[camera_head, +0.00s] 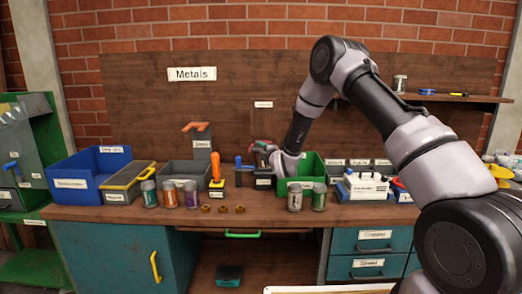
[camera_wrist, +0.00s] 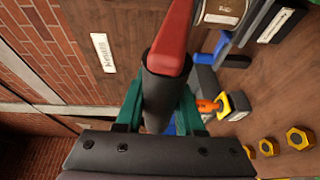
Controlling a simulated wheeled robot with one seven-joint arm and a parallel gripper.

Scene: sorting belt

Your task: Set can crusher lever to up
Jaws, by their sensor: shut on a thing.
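My gripper (camera_head: 264,147) is at the back of the bench, between the blue-handled tool and the green bin. In the wrist view, its green fingers (camera_wrist: 160,108) are shut around the dark grip (camera_wrist: 165,85) of a lever with a red arm (camera_wrist: 174,35). This appears to be the can crusher lever. In the head view my gripper mostly hides it, and only a small red patch shows. A grey body with a pale label (camera_wrist: 223,10), possibly the crusher, is partly visible beyond the red arm. I cannot tell the lever's exact angle.
A blue-handled tool (camera_head: 240,165) and an orange-handled tool (camera_head: 216,170) stand close at left. Several brass nuts (camera_head: 222,209) lie in front. Cans (camera_head: 295,196) stand before the green bin (camera_head: 313,165). The front middle of the bench (camera_head: 255,212) is mostly clear.

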